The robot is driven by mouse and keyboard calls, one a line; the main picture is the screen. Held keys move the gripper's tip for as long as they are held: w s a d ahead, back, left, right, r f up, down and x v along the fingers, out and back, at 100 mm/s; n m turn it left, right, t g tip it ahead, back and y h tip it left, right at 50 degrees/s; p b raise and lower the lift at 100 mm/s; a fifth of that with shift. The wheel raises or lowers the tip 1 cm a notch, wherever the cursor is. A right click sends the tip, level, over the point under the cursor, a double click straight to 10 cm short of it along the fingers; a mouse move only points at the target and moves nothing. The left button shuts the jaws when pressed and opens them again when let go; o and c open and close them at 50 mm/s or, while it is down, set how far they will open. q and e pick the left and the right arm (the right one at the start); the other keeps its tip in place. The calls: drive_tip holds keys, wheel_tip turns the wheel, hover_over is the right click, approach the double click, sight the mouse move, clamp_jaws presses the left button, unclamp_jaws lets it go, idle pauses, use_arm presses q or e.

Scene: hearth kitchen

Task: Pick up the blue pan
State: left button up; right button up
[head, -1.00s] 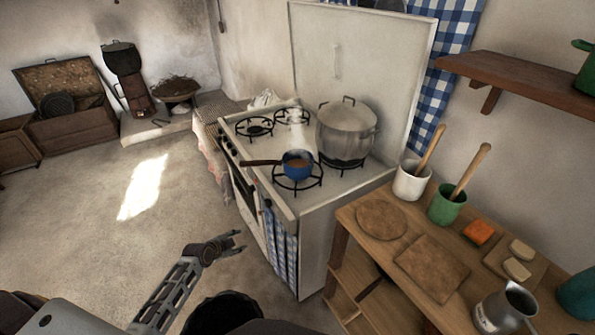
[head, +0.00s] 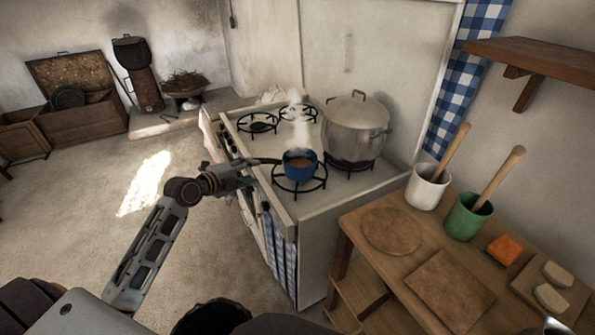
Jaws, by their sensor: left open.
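The blue pan (head: 300,168) sits on the front burner of the white stove, with brown contents and steam rising above it. Its dark handle points left toward the stove's front edge. My left gripper (head: 247,176) is open at the stove's front edge, at the outer end of the handle. The gripper hides the end of the handle, and I cannot tell whether the handle lies between the fingers. My right gripper is not in view.
A large lidded pot (head: 355,130) stands on the burner right behind the pan. The burners at the back left (head: 258,122) are empty. A wooden table (head: 345,223) with boards, a white crock (head: 427,190) and a green crock (head: 467,218) is at the right.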

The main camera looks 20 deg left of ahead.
use_arm(q)
approach(274, 163)
drive_tip(key=shift+p+x, duration=0.4)
drive_tip(key=shift+x, duration=2.05)
drive_tip(key=shift+w+d+f, duration=0.1)
drive_tip(key=shift+w+d, duration=0.15)
drive_tip(key=shift+d, duration=0.05)
drive_tip(key=shift+p+x, duration=0.3)
drive_tip(key=shift+x, duration=0.85)
drive_tip(key=shift+w+d+f, duration=0.1)
drive_tip(key=shift+w, duration=0.45)
drive_tip(key=shift+w+f, duration=0.15)
drive_tip(key=shift+w, duration=0.35)
drive_tip(key=shift+w+d+f, duration=0.15)
drive_tip(key=shift+w+f, duration=0.05)
drive_tip(key=shift+w, duration=0.1)
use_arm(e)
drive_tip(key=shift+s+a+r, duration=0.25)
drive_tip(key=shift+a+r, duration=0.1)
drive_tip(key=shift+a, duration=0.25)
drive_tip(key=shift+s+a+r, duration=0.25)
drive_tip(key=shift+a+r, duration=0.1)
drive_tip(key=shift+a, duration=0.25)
use_arm(q)
drive_tip(key=shift+c, duration=0.3)
